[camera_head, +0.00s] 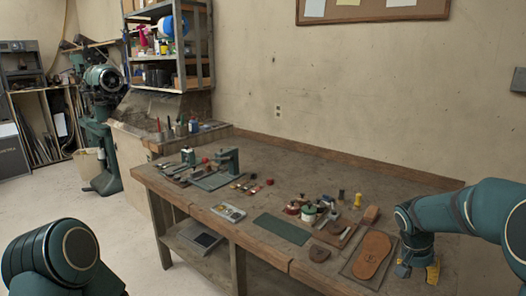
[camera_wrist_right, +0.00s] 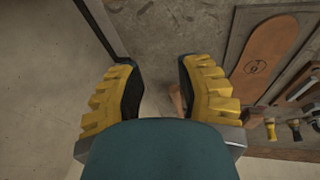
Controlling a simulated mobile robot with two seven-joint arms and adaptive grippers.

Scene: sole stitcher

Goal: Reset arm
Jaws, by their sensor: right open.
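My right gripper (camera_head: 418,271) hangs from my right arm at the right end of the workbench (camera_head: 240,214). In the right wrist view its two yellow-padded fingers (camera_wrist_right: 161,80) stand wide apart. No object is held between them. A brown sole (camera_head: 371,256) lies on a dark board to the left of this gripper. The sole (camera_wrist_right: 266,54) also shows at the upper right of the wrist view. My left arm shows only as a teal link at the lower left of the head view. The left gripper is out of the picture.
A green mat (camera_head: 282,229), several small jars (camera_head: 308,212), a yellow spool (camera_head: 357,200) and a brown block (camera_head: 370,215) lie on the bench. Green clamp-like tools (camera_head: 226,165) stand at its far left. Several hand tools (camera_wrist_right: 294,128) show at the right of the wrist view. Open floor lies left of the bench.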

